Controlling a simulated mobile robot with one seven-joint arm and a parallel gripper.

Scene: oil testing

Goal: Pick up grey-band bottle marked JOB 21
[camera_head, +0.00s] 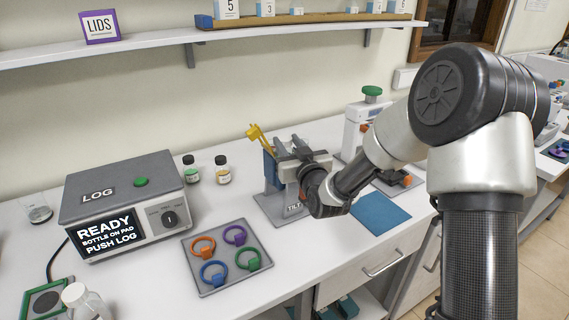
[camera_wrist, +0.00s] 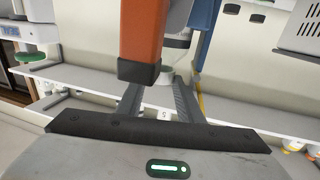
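My gripper (camera_head: 290,152) is at the grey stand marked TILT (camera_head: 275,208), with its dark fingers around the stand's upper part. In the wrist view the two fingers of my gripper (camera_wrist: 160,88) are apart. A pale cylindrical thing (camera_wrist: 176,42) shows beyond them, partly hidden by an orange-red bar (camera_wrist: 138,30) with a black end; I cannot tell if it is a bottle. Two small bottles stand behind the bench pad area: one with a green label (camera_head: 190,172) and one with a yellowish label (camera_head: 222,175). No JOB 21 mark or grey band is readable.
The LOG box (camera_head: 125,190) reads READY. A grey tray (camera_head: 227,276) holds orange, purple, blue and green rings. A clear white-capped bottle (camera_head: 88,304) is at the lower left. A blue mat (camera_head: 380,212) lies right of the stand. A shelf (camera_head: 130,50) runs above.

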